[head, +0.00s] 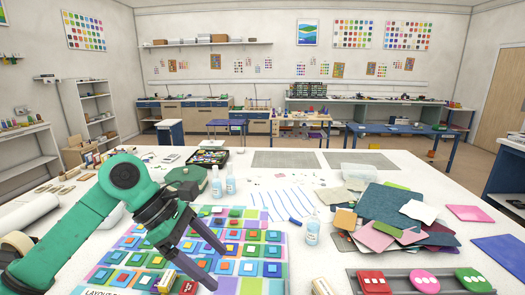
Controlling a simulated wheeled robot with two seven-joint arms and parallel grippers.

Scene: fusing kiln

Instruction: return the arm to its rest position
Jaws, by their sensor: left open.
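My left arm is green and comes in from the left edge of the head view. My left gripper (219,268) is black, with its two fingers apart and nothing visible between them. It hangs over the front part of the layout board (228,287), which carries rows of square coloured tiles. From this view I cannot tell how high the fingertips are above the board. The gripper and forearm hide part of the board. My right gripper is not in view.
Stacked glass sheets (400,212) lie to the right. A grey tray (402,286) with red, pink and green pieces is at front right. A tape roll (17,246) is at left.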

